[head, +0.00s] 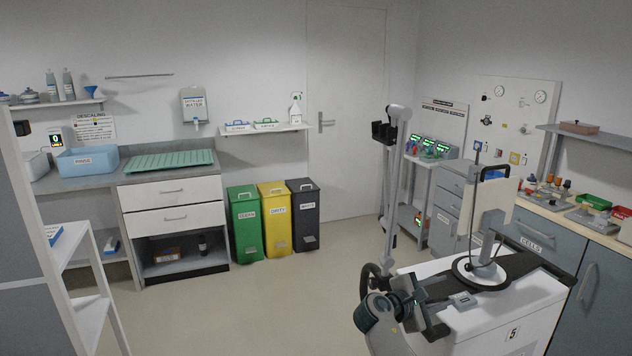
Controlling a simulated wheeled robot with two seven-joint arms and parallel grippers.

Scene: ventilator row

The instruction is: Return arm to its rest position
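A slim, pale grey jointed arm (391,190) stands nearly upright at the right of the middle, with a dark two-pronged holder (383,132) at its top. Its lower end is hidden behind my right arm's wrist, which has teal-ringed joints. My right gripper (428,310) is dark and low, at the left edge of the white cart top (428,268). My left gripper is out of view.
The cart, marked 5 (513,333), carries an upright screen (490,212) on a round base and a small grey block (463,300). Bins (245,225), a counter (165,176) and a white rack (88,300) stand left. The floor between is clear.

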